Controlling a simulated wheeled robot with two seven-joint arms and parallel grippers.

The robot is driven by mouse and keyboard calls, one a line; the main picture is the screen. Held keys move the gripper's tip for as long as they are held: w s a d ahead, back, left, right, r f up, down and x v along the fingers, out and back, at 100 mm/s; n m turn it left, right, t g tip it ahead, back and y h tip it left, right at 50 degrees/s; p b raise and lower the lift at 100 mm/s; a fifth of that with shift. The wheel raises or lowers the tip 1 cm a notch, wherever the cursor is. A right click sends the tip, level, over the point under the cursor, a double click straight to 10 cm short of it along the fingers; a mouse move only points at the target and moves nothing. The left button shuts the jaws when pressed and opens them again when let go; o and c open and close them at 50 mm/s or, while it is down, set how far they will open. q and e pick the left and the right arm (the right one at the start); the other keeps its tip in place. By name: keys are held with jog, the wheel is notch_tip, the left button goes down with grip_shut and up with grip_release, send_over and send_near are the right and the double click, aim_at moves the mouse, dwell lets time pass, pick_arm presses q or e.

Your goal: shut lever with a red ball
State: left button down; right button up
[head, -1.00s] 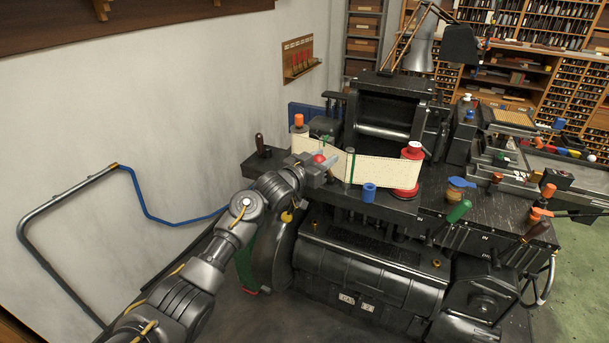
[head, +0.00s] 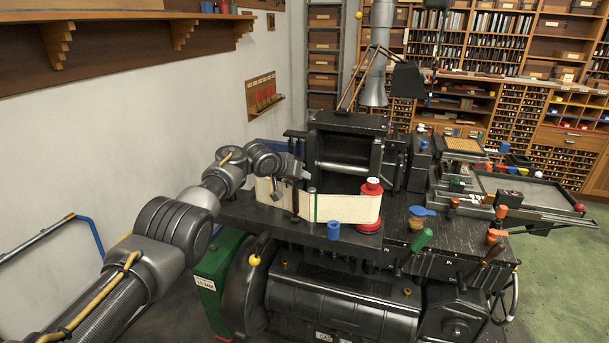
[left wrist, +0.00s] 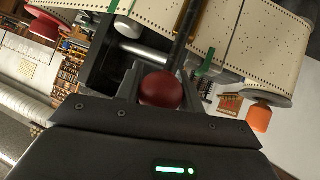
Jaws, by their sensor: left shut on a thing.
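The red ball (left wrist: 161,90) is the knob of the lever. In the left wrist view it sits between the fingers of my left gripper (left wrist: 160,92), which is shut on it. A dark rod (left wrist: 187,35) runs up from beside the ball past the paper strip. In the head view my left gripper (head: 303,176) is above the cream punched paper strip (head: 345,207) on the black machine. The red ball is hidden there by the gripper. My right gripper is in neither view.
A red spool (head: 370,212) stands at the strip's right end. A blue knob (head: 334,230), a green handle (head: 422,239) and orange knobs (head: 497,233) stand along the machine. The wall (head: 110,150) is on the left. Green floor (head: 560,280) is open at the right.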

pick_arm(q)
jog(key=shift+w, duration=0.15)
jog(key=shift+r, duration=0.1)
jog(key=c, duration=1.3)
grip_release()
jog(key=o, duration=0.4)
jog(key=shift+w+d+f, duration=0.15)
jog(key=shift+w+f, duration=0.05)
jog(key=shift+s, duration=0.1)
